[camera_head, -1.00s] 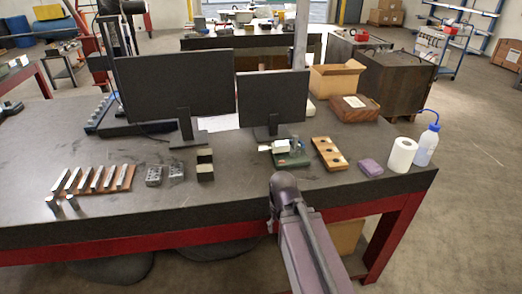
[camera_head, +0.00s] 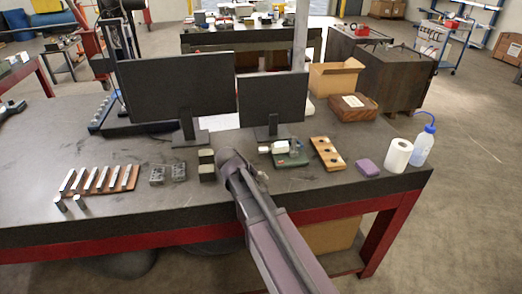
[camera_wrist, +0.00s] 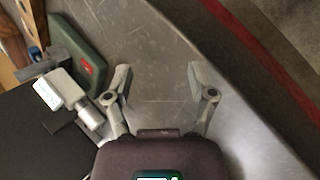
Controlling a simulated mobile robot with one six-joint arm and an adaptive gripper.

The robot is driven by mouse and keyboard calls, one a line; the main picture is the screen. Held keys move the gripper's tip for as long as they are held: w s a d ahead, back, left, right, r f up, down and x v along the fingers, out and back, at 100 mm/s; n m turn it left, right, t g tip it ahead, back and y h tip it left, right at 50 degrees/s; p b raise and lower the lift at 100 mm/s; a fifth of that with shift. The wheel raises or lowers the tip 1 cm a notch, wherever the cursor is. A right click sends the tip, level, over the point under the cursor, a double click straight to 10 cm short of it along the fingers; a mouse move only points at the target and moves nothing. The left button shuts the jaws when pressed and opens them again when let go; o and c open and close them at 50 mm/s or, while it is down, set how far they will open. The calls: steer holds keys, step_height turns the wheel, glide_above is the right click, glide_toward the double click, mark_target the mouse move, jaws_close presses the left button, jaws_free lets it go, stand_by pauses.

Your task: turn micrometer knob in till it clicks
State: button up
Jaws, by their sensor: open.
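A micrometer-like tool with a pale block-shaped body and a grey cylindrical end (camera_wrist: 66,93) shows at the left of the wrist view, beside a green base (camera_wrist: 82,58). In the head view the pale body (camera_head: 279,147) and green base (camera_head: 291,160) are small, on the bench in front of the right monitor. I cannot make out the knob clearly. My gripper (camera_wrist: 160,84) is open and empty over bare bench top, to the right of the tool and apart from it.
Two monitors (camera_head: 178,85) (camera_head: 272,97) stand behind. A wooden block with holes (camera_head: 328,154), purple block (camera_head: 368,167), paper roll (camera_head: 397,155) and wash bottle (camera_head: 424,145) are to the right. Dark blocks (camera_head: 207,165) stand left of my arm.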

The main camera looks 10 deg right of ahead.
mark_target(262, 150)
steer(key=w+a+n+h+b, duration=0.1)
steer(key=w, duration=0.1)
steer(key=w+a+r+n+h+b, duration=0.1)
steer(key=w+a+h, duration=0.1)
steer(key=w, duration=0.1)
steer(key=w+a+r+n+t+h+b, duration=0.1)
steer(key=w, duration=0.2)
steer(key=shift+w+a, duration=0.15)
steer(key=shift+w, duration=0.1)
steer(key=w+a+r+n+t+h+b, duration=0.1)
steer(key=w+a+r+h, duration=0.2)
steer(key=w+a, duration=0.1)
steer(key=shift+r+n+h+b, duration=0.3)
steer(key=shift+r+n, duration=0.05)
steer(key=shift+n, duration=0.05)
steer(key=shift+a, duration=0.1)
steer(key=shift+f, duration=0.1)
steer(key=b+x, duration=0.3)
steer(key=x, duration=1)
steer(key=shift+w+d, duration=0.2)
steer(key=shift+d, duration=0.15)
steer(key=shift+b, duration=0.3)
jaws_close()
